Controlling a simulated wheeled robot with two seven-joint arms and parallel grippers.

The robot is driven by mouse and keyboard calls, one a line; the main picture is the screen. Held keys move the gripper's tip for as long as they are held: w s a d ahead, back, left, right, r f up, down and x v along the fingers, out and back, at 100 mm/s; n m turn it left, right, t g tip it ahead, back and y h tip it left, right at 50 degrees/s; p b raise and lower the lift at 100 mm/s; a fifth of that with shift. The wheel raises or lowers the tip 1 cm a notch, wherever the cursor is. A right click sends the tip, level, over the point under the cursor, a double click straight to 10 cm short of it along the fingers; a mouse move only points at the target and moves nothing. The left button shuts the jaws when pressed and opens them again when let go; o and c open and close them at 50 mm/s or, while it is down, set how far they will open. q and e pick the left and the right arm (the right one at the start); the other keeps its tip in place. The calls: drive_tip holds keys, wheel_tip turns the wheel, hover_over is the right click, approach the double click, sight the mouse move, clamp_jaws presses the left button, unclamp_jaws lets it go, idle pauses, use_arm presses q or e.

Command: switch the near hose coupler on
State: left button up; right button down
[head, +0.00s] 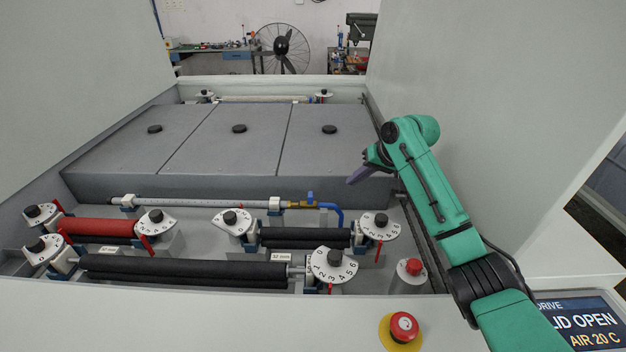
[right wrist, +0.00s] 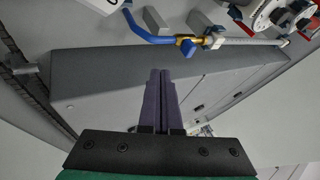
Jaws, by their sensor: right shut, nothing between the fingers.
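The hose coupler (head: 309,203) is a brass fitting with a small blue lever (head: 310,197), between the pale pipe (head: 210,203) and a bent blue hose (head: 334,211). The lever sticks up from the fitting in the head view. In the right wrist view the coupler (right wrist: 206,41) and its blue lever (right wrist: 187,46) are at the top, beyond the fingertips. My right gripper (head: 355,179) has its purple fingers together and empty, up and right of the coupler, apart from it. My left gripper is not in view.
A grey lidded block (head: 235,140) with black knobs lies behind the coupler. In front are black rollers (head: 185,268), a red roller (head: 100,227) and white numbered dials (head: 334,264). A red button (head: 413,267) stands at right. High pale walls flank both sides.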

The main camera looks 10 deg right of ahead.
sight(312, 201)
drive_tip(key=w+a+f+p, duration=0.1)
drive_tip(key=a+f, duration=0.1)
drive_tip(key=w+a+f+p, duration=0.1)
drive_tip(key=w+a+f, duration=0.1)
drive_tip(key=w+a+f+p, duration=0.1)
drive_tip(key=a+f, duration=0.2)
drive_tip(key=shift+w+p, duration=0.25)
drive_tip(key=shift+p, duration=0.1)
drive_tip(key=shift+a, duration=0.3)
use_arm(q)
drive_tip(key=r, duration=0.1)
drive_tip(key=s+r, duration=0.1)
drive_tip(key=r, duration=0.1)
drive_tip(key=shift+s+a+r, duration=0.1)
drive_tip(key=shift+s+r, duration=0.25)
